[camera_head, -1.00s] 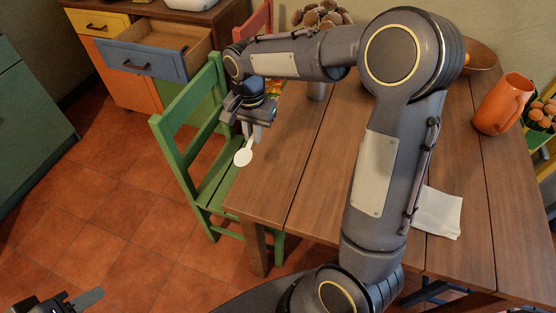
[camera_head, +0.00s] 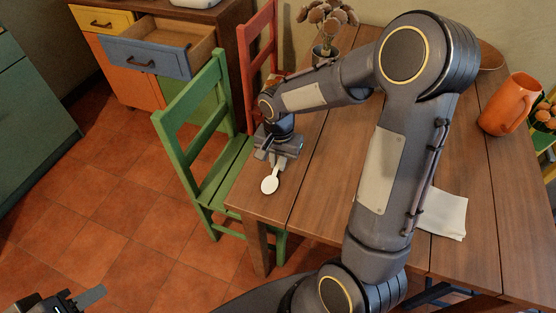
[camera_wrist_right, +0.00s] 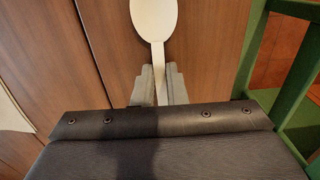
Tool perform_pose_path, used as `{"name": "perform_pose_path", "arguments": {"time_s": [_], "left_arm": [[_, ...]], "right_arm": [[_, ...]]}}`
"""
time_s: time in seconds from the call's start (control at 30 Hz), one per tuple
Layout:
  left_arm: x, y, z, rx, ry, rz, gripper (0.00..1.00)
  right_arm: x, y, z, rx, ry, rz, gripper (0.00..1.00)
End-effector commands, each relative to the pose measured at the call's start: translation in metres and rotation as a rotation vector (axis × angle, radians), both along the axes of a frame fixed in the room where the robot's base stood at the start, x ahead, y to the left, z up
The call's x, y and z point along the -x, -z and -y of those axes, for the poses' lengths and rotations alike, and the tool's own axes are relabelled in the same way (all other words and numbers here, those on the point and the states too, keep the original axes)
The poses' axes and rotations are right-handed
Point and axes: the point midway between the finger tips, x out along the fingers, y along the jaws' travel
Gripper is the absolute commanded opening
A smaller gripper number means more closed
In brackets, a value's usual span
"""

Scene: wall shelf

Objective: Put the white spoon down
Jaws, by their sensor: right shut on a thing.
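The white spoon (camera_head: 270,184) is in my right gripper (camera_head: 275,163), at the left end of the wooden table (camera_head: 330,190). In the right wrist view the spoon's bowl (camera_wrist_right: 154,18) points away from the gripper, and the jaws (camera_wrist_right: 161,84) are shut on its handle. The spoon shows over the table top; I cannot tell whether it touches it. My left gripper (camera_head: 82,300) is at the bottom left corner over the floor, only partly in view; I see one finger clearly and not its opening.
A green chair (camera_head: 205,150) stands against the table's left side, and a red chair (camera_head: 262,60) behind. An orange pitcher (camera_head: 507,104), a white napkin (camera_head: 443,214) and a potted plant (camera_head: 325,50) are on the table. A blue drawer (camera_head: 150,57) stands open.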

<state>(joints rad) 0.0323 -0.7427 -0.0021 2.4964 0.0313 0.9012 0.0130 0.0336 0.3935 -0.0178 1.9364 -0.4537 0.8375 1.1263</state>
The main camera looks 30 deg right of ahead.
Motion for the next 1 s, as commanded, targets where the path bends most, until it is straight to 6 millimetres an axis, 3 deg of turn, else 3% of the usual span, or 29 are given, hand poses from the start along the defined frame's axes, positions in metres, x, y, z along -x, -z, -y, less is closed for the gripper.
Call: {"name": "perform_pose_path", "arguments": {"time_s": [0.13,0.17,0.3,0.67,0.77,1.0], "left_arm": [[0.0,0.004,0.0,0.0,0.0,0.0,0.4],[0.0,0.002,0.0,0.0,0.0,0.0,0.4],[0.0,0.002,0.0,0.0,0.0,0.0,0.4],[0.0,-0.002,0.0,0.0,0.0,0.0,0.4],[0.0,-0.003,0.0,0.0,0.0,0.0,0.4],[0.0,-0.011,0.0,0.0,0.0,0.0,0.4]], "right_arm": [[0.0,0.004,0.0,0.0,0.0,0.0,0.0],[0.0,0.002,0.0,0.0,0.0,0.0,0.16],[0.0,0.002,0.0,0.0,0.0,0.0,0.34],[-0.001,-0.004,0.0,0.0,0.0,0.001,0.34],[-0.001,-0.017,0.0,0.001,-0.001,0.005,0.34],[-0.001,-0.07,0.0,0.0,-0.001,0.006,0.34]]}}
